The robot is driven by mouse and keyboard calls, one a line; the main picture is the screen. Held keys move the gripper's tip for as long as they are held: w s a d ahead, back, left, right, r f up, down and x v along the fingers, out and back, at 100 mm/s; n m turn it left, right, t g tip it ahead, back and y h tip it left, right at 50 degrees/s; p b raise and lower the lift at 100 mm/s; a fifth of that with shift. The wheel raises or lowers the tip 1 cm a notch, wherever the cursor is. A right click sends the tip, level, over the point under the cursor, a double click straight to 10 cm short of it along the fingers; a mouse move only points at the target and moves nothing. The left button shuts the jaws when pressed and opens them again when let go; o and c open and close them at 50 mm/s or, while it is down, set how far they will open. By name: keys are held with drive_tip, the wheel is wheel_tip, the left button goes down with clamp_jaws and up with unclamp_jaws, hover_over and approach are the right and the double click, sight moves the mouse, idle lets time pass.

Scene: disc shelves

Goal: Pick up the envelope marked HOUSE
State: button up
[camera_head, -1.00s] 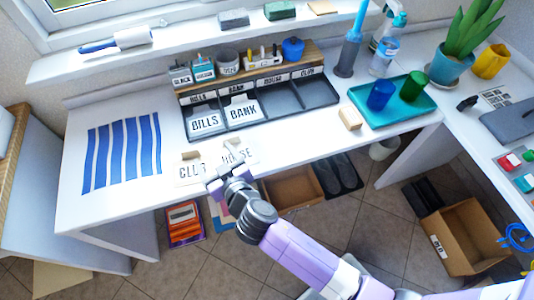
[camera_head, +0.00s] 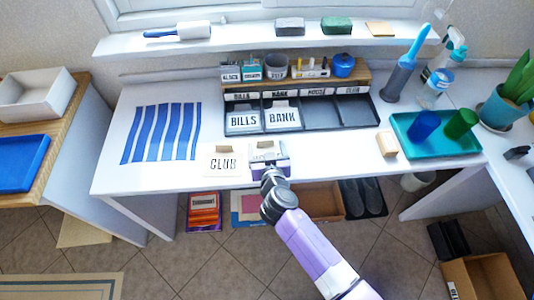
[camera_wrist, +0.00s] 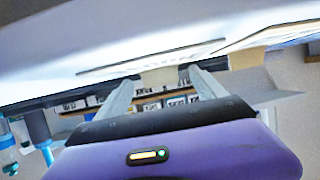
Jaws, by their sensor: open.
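The HOUSE envelope (camera_head: 265,147) lies near the front edge of the white desk, right of the CLUB envelope (camera_head: 222,163). Its tan tab shows, but my gripper (camera_head: 269,161) covers most of its lettering. In the wrist view, my gripper (camera_wrist: 161,77) is open. A tan tab (camera_wrist: 160,79) under a pale envelope edge shows between its fingertips; I cannot tell whether they touch it. A second envelope with a tan tab (camera_wrist: 244,58) shows to the right there.
A dark sorter (camera_head: 318,118) with labelled compartments stands behind; its BILLS and BANK compartments hold envelopes. A blue-striped mat (camera_head: 162,133) lies left. A tan block (camera_head: 387,144) and a teal tray (camera_head: 449,150) with two cups stand right.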

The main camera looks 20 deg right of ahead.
drive_tip(key=shift+w+d+f, duration=0.15)
drive_tip(key=shift+w+f, duration=0.15)
drive_tip(key=shift+w, duration=0.3)
drive_tip(key=shift+c, duration=0.4)
drive_tip(key=c, duration=1.3)
drive_tip(key=shift+r, duration=0.1)
